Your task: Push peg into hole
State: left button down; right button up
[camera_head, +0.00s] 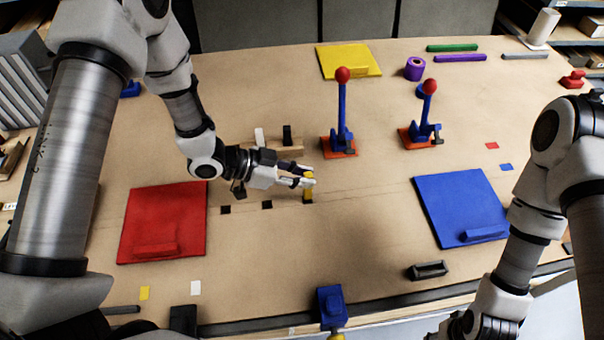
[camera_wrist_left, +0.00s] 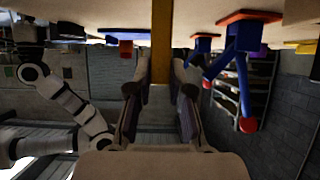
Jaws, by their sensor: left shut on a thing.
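A yellow peg (camera_head: 308,188) stands roughly upright near the middle of the table. My left gripper (camera_head: 307,178) is shut on its upper part. In the left wrist view the peg (camera_wrist_left: 161,42) runs up from between the fingertips to the table surface, which is at the top of that picture. Two dark square holes, a left one (camera_head: 226,209) and a middle one (camera_head: 267,204), lie in a row left of the peg. The peg's lower end meets the table in line with them; how deep it sits is hidden. My right gripper is outside the head view, below its bottom edge.
A wooden block (camera_head: 264,151) with a white and a black peg is behind my left gripper. Two blue levers with red knobs (camera_head: 342,75) (camera_head: 430,87) stand behind and right. A red panel (camera_head: 165,215) lies left, a blue panel (camera_head: 462,205) right, a yellow panel (camera_head: 345,60) at the back.

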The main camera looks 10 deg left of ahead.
aim_at(304, 190)
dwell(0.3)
pick_arm(q)
jog(key=shift+f+b, duration=1.85)
jog(key=shift+f, duration=0.7)
jog(key=c, duration=1)
grip_release()
jog(key=v, duration=1.2)
